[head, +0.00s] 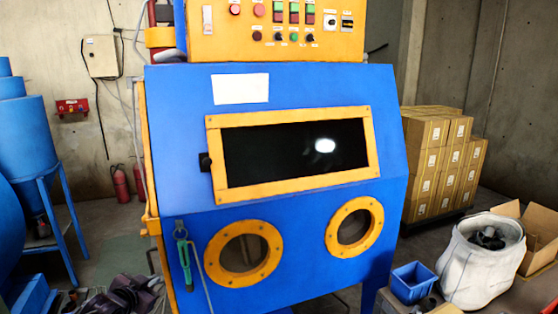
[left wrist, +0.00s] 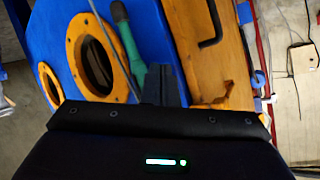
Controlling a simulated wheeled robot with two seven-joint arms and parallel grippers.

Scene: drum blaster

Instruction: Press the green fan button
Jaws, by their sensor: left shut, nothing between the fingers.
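The orange control panel (head: 215,45) sits on top of the blue blaster cabinet (head: 170,130) in the head view. Its upper row has several green-over-red push buttons, among them left (head: 278,6), middle (head: 294,6) and right (head: 310,8) green ones. The labels are too small to read, so I cannot tell which is the fan. My left gripper (left wrist: 164,84) shows in the left wrist view with dark fingers together and empty, in front of the cabinet's lower front, far below the panel. I cannot make it out clearly in the head view. My right gripper is not in view.
A green-handled tool (head: 184,262) hangs on the cabinet front beside the orange-ringed left port (head: 212,248). Stacked cartons (head: 425,150) and a white sack (head: 470,275) stand right. A blue drum machine (head: 25,140) stands left. Dark clutter (head: 128,296) lies at lower left.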

